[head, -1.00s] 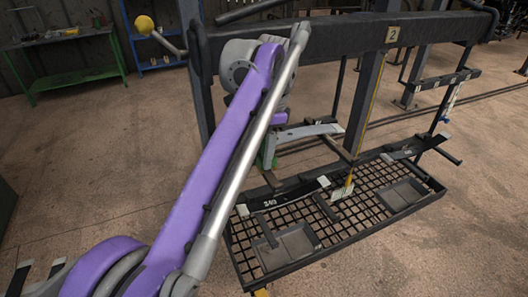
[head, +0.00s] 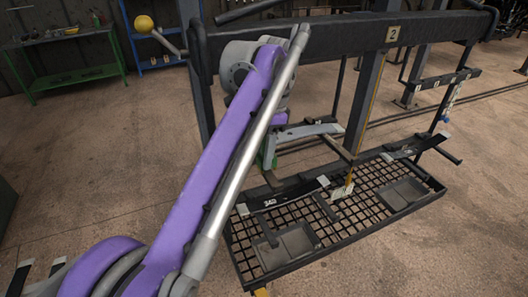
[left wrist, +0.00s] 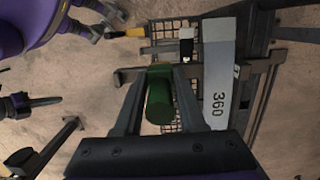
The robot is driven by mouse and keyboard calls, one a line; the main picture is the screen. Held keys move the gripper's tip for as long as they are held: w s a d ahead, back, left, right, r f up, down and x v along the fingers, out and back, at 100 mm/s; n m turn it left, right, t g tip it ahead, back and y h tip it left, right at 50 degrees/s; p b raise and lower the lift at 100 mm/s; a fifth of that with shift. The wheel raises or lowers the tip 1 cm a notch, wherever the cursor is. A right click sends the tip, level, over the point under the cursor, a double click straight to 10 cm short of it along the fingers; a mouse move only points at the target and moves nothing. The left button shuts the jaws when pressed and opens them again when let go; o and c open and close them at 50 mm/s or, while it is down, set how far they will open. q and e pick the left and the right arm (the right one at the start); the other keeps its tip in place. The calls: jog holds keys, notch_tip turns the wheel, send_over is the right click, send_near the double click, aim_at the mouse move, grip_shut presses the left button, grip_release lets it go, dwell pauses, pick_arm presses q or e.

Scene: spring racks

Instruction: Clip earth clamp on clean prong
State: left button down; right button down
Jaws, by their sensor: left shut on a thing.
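My left gripper (left wrist: 158,90) is shut on a green cylindrical piece, which I take for the earth clamp (left wrist: 159,98). A bit of green also shows below my purple arm in the head view (head: 267,152). The arm and wrist hide most of the gripper there. A light grey leaf marked 360 (left wrist: 218,75) lies just right of the gripper fingers in the left wrist view, apart from the green piece. Which prong is the clean one I cannot tell. My right gripper is not seen clearly in either view.
The dark rack beam (head: 335,36) carries a "2" plate. Below is a mesh tray (head: 355,235) with dark flat pans. A grey leaf (head: 308,131) lies across bars near my wrist. A yellow ball (head: 144,24) ends a lever. Floor at left is clear.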

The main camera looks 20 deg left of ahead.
pick_arm(q)
jog(key=shift+f, duration=0.65)
jog(key=shift+c, duration=2.1)
grip_release()
